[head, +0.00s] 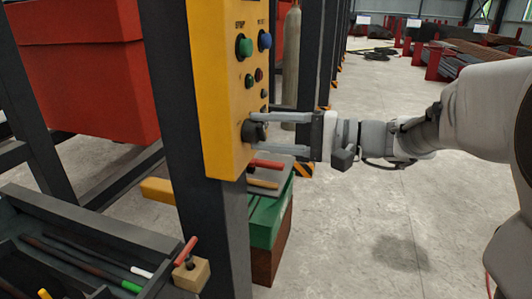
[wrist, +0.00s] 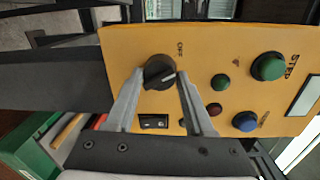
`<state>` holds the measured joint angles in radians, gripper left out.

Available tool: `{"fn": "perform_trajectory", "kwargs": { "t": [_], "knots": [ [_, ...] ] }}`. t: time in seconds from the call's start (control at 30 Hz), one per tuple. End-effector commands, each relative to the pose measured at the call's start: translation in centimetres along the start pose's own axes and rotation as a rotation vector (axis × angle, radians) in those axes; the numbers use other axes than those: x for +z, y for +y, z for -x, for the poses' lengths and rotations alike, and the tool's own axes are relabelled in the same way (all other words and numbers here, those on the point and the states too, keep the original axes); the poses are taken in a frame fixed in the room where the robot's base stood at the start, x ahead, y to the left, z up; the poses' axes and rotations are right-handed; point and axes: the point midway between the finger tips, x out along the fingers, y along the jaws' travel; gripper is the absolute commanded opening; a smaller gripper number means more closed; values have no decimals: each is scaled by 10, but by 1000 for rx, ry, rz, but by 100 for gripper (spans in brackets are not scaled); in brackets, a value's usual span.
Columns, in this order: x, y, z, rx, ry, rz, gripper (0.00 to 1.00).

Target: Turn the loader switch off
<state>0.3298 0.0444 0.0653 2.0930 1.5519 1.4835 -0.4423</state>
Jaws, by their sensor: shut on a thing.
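The loader switch is a black rotary knob (head: 254,131) low on a yellow control panel (head: 213,100). In the wrist view the knob (wrist: 157,72) has a pale pointer mark on its right side, pointing right and slightly up. An "OFF" label (wrist: 180,48) is printed up and right of it. My gripper (head: 262,131) reaches in from the right in the head view. Its two fingers straddle the knob, and it is shut on it. In the wrist view the gripper (wrist: 160,75) has one fingertip on each side of the knob. Part of the knob's lower rim is hidden.
The panel also carries a green button (head: 244,46), a blue button (head: 264,41) and smaller buttons. A dark post (head: 182,110) bears the panel. A tool tray (head: 75,240) and a green box (head: 267,222) stand below.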

Motion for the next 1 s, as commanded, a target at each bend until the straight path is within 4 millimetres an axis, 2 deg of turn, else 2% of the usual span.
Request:
{"fn": "perform_trajectory", "kwargs": {
  "t": [0.03,0.4,1.0],
  "knots": [
    [0,6,0,-1,3,47,0],
    [0,2,0,2,17,267,0],
    [0,-2,0,4,22,337,0]
  ]
}}
